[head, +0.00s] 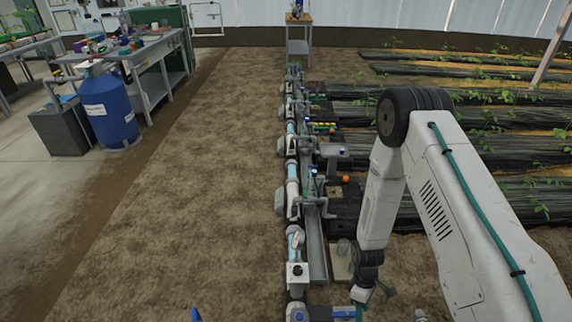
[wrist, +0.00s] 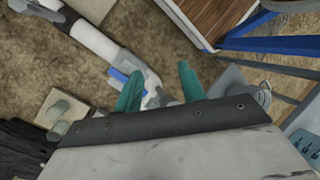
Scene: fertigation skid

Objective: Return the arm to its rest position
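My white arm (head: 395,165) is bent at a black elbow joint on the right side of the head view. Its forearm hangs down over the right side of the pipe line, and the gripper end is near the bottom edge, mostly out of sight. In the wrist view, my gripper (wrist: 160,76) has two teal fingers set apart, with no object seen held between them. A white pipe with a blue part (wrist: 118,76) lies beyond the fingertips. I cannot tell whether the fingers touch it.
A pipe line with valves (head: 292,185) runs up the middle of the head view. Planted beds (head: 470,115) lie right. Bare soil (head: 190,170) is open on the left. A blue tank (head: 108,108) and benches stand far left. A blue-framed stand (wrist: 270,44) shows in the wrist view.

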